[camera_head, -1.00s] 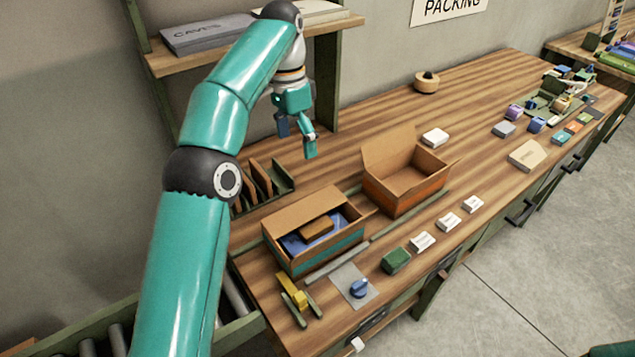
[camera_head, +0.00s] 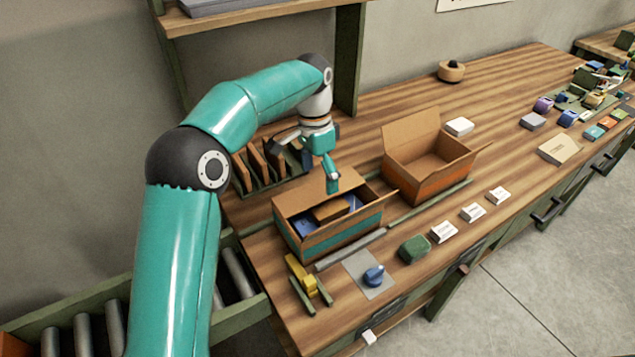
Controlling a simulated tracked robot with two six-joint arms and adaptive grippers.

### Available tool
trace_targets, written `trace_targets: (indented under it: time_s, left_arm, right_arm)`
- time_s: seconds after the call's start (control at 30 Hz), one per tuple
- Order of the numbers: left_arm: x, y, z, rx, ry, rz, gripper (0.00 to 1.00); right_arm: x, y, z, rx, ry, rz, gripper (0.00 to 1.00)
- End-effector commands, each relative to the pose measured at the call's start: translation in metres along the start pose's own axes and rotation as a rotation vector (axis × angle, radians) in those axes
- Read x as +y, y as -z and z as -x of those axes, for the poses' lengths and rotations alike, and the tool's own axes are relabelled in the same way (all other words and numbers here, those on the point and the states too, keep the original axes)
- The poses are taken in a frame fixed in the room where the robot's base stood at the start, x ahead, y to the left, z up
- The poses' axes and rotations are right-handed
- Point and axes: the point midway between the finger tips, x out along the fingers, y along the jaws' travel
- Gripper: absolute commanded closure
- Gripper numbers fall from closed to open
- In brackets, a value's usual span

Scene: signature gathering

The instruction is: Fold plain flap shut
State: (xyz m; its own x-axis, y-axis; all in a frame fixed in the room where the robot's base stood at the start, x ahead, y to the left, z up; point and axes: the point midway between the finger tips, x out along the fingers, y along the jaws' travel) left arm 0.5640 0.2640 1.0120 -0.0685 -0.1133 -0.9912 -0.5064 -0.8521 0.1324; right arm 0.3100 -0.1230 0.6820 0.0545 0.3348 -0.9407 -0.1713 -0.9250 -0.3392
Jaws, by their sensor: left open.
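A cardboard box with a teal band (camera_head: 345,238) stands open on the bench. It holds a brown block (camera_head: 331,210) and something blue (camera_head: 306,226). My left gripper (camera_head: 308,165) is open just behind and above this box. One teal finger points down at the back flap's upper edge; I cannot tell whether it touches. The other finger is partly hidden by the wrist. My right gripper is not in view.
An open orange-banded box (camera_head: 440,180) stands to the right with its back flap up. A slotted rack (camera_head: 262,172) is behind the teal-banded box. A yellow item (camera_head: 300,272), a blue knob (camera_head: 374,275) and a green block (camera_head: 414,249) lie in front.

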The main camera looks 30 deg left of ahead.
Motion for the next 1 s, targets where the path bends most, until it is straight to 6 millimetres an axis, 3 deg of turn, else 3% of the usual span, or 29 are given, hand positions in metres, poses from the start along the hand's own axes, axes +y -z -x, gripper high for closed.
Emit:
trace_targets:
  time_s: [0.2, 0.47, 1.0]
  left_arm:
    - [-0.0001, -0.0003, -0.0127, 0.000, 0.000, 0.000, 0.06]
    - [-0.0001, -0.0003, -0.0132, 0.000, 0.000, 0.000, 0.07]
    - [0.0011, -0.0005, -0.0140, -0.002, -0.004, 0.000, 0.97]
  right_arm:
    - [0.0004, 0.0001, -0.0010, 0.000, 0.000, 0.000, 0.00]
    - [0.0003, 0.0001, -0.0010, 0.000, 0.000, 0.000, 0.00]
    - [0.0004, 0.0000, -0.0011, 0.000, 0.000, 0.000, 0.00]
